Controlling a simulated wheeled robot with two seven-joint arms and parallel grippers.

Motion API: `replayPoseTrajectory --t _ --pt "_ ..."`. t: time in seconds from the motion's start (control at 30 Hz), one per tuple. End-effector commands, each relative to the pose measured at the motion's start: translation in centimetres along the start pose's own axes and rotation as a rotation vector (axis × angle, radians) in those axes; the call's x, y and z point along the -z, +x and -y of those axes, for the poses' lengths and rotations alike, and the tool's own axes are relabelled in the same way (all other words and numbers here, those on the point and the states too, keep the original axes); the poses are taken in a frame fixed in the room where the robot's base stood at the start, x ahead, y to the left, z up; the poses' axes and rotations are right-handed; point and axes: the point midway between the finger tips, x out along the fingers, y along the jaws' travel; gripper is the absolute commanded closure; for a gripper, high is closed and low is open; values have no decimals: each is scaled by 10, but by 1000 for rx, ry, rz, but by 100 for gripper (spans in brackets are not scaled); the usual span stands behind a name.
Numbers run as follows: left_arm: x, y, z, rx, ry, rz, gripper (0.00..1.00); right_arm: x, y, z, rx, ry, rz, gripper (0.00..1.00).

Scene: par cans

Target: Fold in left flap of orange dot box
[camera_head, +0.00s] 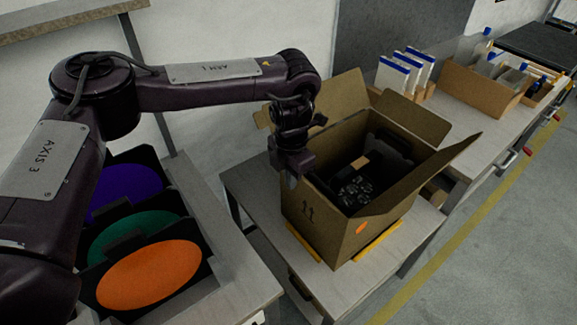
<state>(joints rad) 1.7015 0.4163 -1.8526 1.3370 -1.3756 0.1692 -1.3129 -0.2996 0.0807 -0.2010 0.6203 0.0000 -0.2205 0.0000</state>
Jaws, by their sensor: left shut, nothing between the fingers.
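The open cardboard box (318,216) with an orange dot (361,228) stands on a small table. A black par can (368,180) lies inside it. One flap (345,103) stands up at the back left, another (412,114) at the back right, and a long flap (440,165) slants up and outward at the front right. A small cardboard piece (262,118) shows left of my wrist. My left gripper (294,182) is shut and empty, pointing down at the box's left upper edge, and hides part of that edge. I cannot tell whether it touches. My right gripper is out of view.
Left of the box, a bench holds black par cans with purple (125,190), green (140,236) and orange (150,275) faces. A counter behind right carries a cardboard bin (480,92) and blue-topped white packs (405,72). Open floor lies at right.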

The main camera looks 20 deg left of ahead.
Motion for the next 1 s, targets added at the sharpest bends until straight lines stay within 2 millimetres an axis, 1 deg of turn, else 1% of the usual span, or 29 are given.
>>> replayPoseTrajectory --t 0.1,0.7,0.83,1.0 --pt "-10 1 0 -1 0 0 100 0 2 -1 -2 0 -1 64" --pt "-58 1 0 -1 -1 -2 100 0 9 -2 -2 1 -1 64" --pt "-56 -2 -1 0 -1 -2 100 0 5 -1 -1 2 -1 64" --pt "-47 -14 -1 1 0 -2 100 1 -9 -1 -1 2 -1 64"
